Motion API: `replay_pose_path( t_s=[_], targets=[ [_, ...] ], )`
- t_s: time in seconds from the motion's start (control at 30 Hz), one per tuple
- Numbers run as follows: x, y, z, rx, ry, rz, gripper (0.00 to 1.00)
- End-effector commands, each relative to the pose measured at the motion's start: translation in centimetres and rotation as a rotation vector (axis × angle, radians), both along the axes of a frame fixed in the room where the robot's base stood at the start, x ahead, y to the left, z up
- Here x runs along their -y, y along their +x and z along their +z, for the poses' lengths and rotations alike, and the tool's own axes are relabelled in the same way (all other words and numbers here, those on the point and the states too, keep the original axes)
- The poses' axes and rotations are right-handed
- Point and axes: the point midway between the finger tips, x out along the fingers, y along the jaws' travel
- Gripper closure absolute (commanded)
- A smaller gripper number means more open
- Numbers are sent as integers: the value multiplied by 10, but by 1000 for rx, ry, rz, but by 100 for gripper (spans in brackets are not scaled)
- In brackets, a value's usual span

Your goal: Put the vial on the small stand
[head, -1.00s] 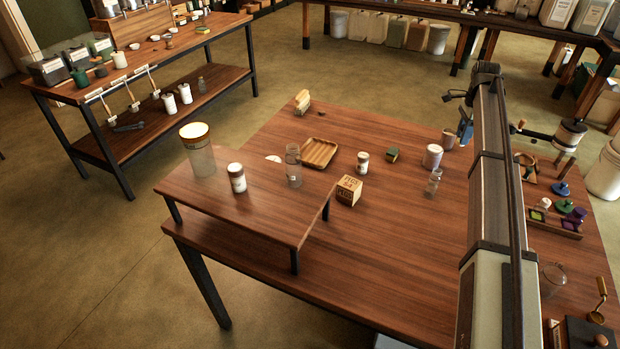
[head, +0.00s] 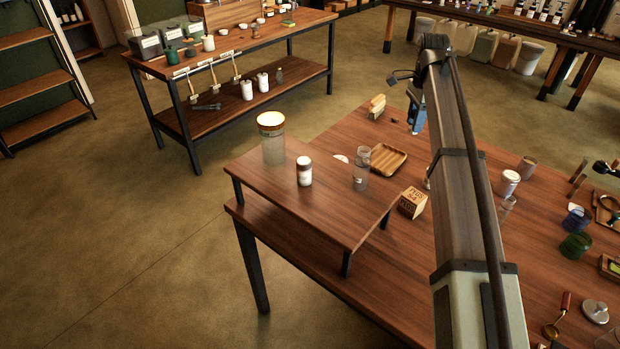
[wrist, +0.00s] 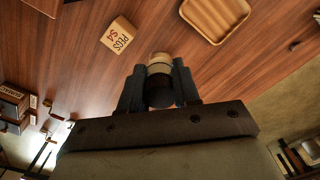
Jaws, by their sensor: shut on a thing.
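In the wrist view my gripper (wrist: 160,88) is shut on a small vial (wrist: 159,65) with a dark near end and a pale cream body. In the head view my arm hides the gripper's fingers and nearly all of the vial. The small stand (head: 330,222) is a low, dark-legged wooden riser on the left end of the table. A tall lidded jar (head: 272,145), a white-labelled bottle (head: 304,172) and a clear glass jar (head: 361,170) stand on it. The gripper is over the table, to the right of the stand.
A lettered wooden block (head: 412,203) sits just right of the stand; it also shows in the wrist view (wrist: 117,37). A wooden tray (head: 388,159) lies behind it. Several containers, including a white-lidded can (head: 508,183), stand to the right. The stand's front is bare.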

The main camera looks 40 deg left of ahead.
Motion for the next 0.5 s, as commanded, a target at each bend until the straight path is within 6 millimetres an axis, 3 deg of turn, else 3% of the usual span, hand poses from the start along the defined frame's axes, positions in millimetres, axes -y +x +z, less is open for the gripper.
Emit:
replay_pose_path(
  t_s=[0.03,0.2,0.5],
  targets=[
    [-15,-19,4,1,1,27,98],
    [-56,-73,17,1,1,105,98],
    [-104,-180,39,1,1,267,98]
  ],
)
